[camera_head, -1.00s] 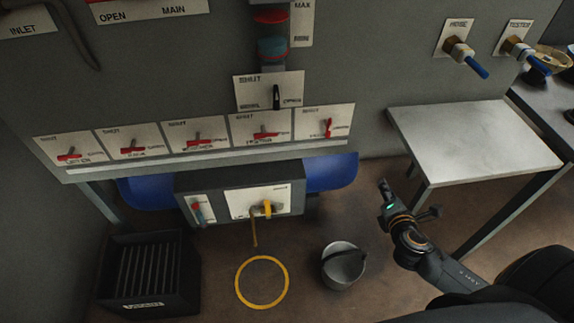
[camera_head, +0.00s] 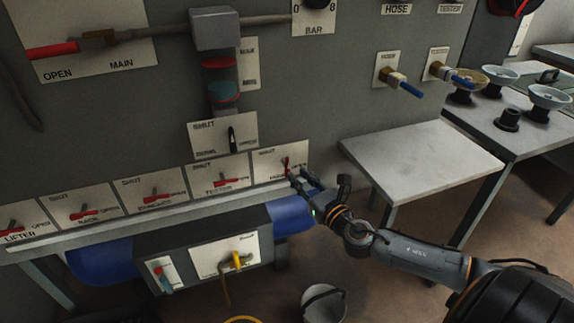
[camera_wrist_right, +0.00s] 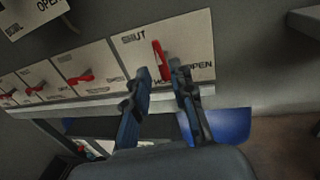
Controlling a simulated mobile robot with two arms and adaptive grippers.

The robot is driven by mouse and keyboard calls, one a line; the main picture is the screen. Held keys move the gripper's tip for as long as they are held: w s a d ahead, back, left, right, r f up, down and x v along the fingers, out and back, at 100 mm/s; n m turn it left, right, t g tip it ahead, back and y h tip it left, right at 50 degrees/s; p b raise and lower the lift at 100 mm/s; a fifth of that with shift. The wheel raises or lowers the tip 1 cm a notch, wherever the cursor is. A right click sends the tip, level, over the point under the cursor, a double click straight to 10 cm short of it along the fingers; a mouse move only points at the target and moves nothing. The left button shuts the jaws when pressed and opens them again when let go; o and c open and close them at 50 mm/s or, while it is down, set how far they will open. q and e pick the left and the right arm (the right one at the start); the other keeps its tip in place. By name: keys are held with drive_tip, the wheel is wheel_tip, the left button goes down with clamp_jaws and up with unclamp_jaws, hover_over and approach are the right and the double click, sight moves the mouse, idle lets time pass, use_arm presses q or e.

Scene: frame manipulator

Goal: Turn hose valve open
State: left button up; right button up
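The hose valve is the rightmost red lever (camera_head: 287,164) in the lower row of the panel. It stands near upright on its white plate (camera_head: 268,163). In the right wrist view the lever (camera_wrist_right: 161,60) leans slightly left, between the words SHUT and OPEN; the plate's name is partly hidden by a finger. My right gripper (camera_head: 304,178) is just in front of the plate, at its lower edge. In the wrist view its fingers (camera_wrist_right: 160,72) are apart, one either side of the lever's lower end, with nothing visibly gripped. My left gripper is not in view.
More red levers (camera_head: 228,182) line the row to the left, with a black lever (camera_head: 232,139) above. A ledge (camera_head: 150,220) runs below the plates. A grey table (camera_head: 420,155) stands right of the gripper; a bucket (camera_head: 324,303) is on the floor.

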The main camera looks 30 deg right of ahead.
sight(289, 166)
drive_tip(key=w, duration=0.7)
drive_tip(key=shift+d, duration=0.15)
clamp_jaws()
